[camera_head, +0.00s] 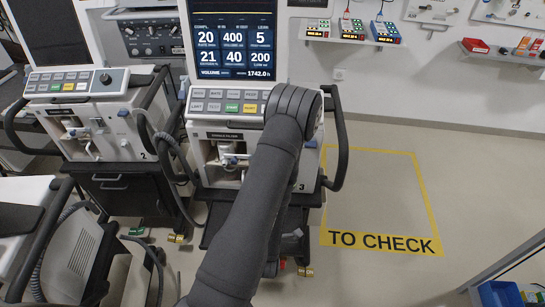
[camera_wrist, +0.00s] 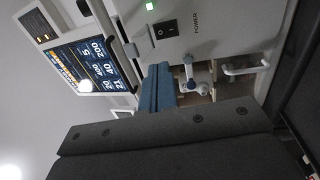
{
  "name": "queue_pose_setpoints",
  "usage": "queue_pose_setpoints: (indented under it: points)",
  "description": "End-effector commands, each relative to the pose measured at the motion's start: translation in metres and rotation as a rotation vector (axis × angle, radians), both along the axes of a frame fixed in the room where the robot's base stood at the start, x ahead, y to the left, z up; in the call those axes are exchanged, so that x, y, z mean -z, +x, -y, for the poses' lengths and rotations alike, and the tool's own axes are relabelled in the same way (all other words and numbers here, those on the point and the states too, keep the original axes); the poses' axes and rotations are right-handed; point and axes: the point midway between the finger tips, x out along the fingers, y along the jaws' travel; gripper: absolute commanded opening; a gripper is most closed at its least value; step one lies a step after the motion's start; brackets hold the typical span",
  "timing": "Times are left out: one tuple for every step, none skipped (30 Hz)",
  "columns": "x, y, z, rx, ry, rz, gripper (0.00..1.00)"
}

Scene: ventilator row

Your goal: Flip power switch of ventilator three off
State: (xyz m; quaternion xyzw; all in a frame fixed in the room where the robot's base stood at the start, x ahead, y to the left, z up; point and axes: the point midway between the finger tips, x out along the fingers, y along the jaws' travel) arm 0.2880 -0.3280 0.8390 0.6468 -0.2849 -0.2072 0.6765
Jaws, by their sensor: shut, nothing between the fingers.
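Ventilator three (camera_head: 213,130), marked 3, stands in the middle of the head view with its screen (camera_head: 232,40) lit. My arm crosses in front of its right side and hides my gripper there. In the wrist view the power switch (camera_wrist: 166,29) is a black rocker beside the word POWER on a pale panel. A green light (camera_wrist: 149,6) glows near it. My gripper (camera_wrist: 158,68) shows as two blue-grey fingers shut together, empty. Its tips appear just below the switch in the picture; I cannot tell whether they touch the panel.
Ventilator two (camera_head: 90,120) stands to the left with hoses between the two. A black side handle (camera_head: 341,140) curves at ventilator three's right. A white valve fitting (camera_wrist: 190,75) sits beside my fingers. The yellow-outlined TO CHECK floor area (camera_head: 375,195) is empty.

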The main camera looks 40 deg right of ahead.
Motion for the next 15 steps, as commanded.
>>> queue_pose_setpoints:
  points:
    - [0.000,0.000,0.000,0.000,0.000,0.000,0.00]
    - [0.000,0.000,0.000,0.000,0.000,0.000,0.00]
    - [0.000,0.000,0.000,0.000,0.000,0.000,0.00]
    - [0.000,0.000,0.000,0.000,0.000,0.000,0.00]
    - [0.000,0.001,0.001,0.000,0.000,0.000,0.00]
    - [0.000,0.002,0.002,0.000,-0.001,0.001,0.00]
    - [-0.001,0.003,0.003,0.000,-0.001,0.000,0.00]
    - [-0.001,0.005,0.004,-0.001,-0.002,0.001,0.00]
    - [-0.002,0.009,0.007,-0.002,-0.004,0.002,0.00]
    - [-0.002,0.012,0.009,-0.002,-0.006,0.003,0.00]
    - [-0.003,0.015,0.012,-0.001,-0.006,0.004,0.00]
    - [-0.004,0.021,0.016,-0.001,-0.007,0.007,0.00]
    - [-0.005,0.025,0.020,-0.001,-0.008,0.006,0.00]
    - [-0.006,0.030,0.025,0.000,-0.009,0.007,0.00]
    - [-0.007,0.036,0.030,-0.001,-0.008,0.008,0.00]
